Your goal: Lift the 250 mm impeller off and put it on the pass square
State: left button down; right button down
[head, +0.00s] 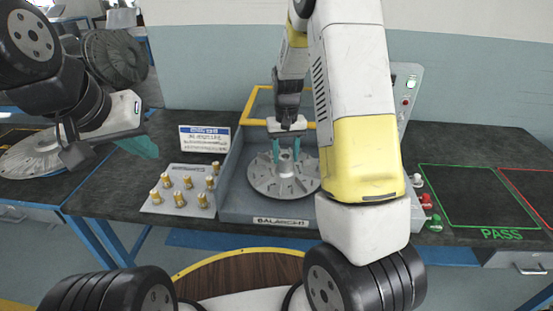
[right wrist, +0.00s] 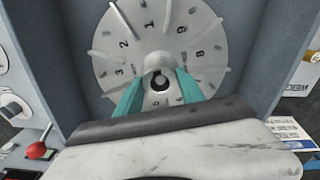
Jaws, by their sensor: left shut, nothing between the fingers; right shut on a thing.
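A grey finned impeller (head: 262,183) lies flat in the grey balancer (head: 232,200) on the bench; its size marking is not readable. The right wrist view shows its numbered face (right wrist: 122,62) and central hub. My right gripper (head: 287,152) reaches down over it, its teal fingers shut on the hub, also seen in the right wrist view (right wrist: 160,85). I cannot tell whether the impeller is clear of its seat. The pass square (head: 478,195), outlined in green at the right of the bench, is empty. My left gripper (head: 143,147) is shut and empty at the left, above the bench.
A plate with several brass weights (head: 181,188) and a sign (head: 205,138) stand left of the balancer. A yellow frame (head: 256,105) rises behind it. A red-outlined square (head: 533,190) lies right of the pass square. Another impeller (head: 28,160) lies far left.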

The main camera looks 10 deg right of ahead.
jog(key=shift+r, duration=0.75)
notch_tip(320, 180, up, 8)
jog(key=shift+r, duration=0.15)
dwell(1.1)
